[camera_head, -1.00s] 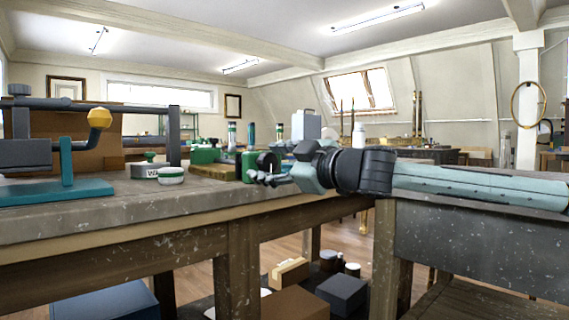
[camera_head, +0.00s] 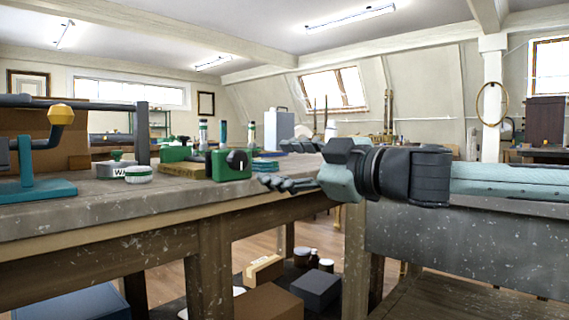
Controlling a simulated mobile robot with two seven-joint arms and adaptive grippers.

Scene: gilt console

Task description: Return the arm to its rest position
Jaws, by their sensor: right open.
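My right arm (camera_head: 410,176) comes in from the right edge, stretched nearly level in front of the workbench. Its gripper (camera_head: 268,183) points left and sits just in front of the bench edge. The gripper is open, with nothing seen between its dark fingers. It appears clear of the green box with a dark knob (camera_head: 230,165) behind it. My left gripper is not in view.
The wooden workbench (camera_head: 190,205) holds a teal clamp frame (camera_head: 40,188) at left, round tins (camera_head: 138,174) and several bottles. A grey-fronted bench (camera_head: 460,245) stands under my right arm. Boxes (camera_head: 270,302) sit on the shelf below.

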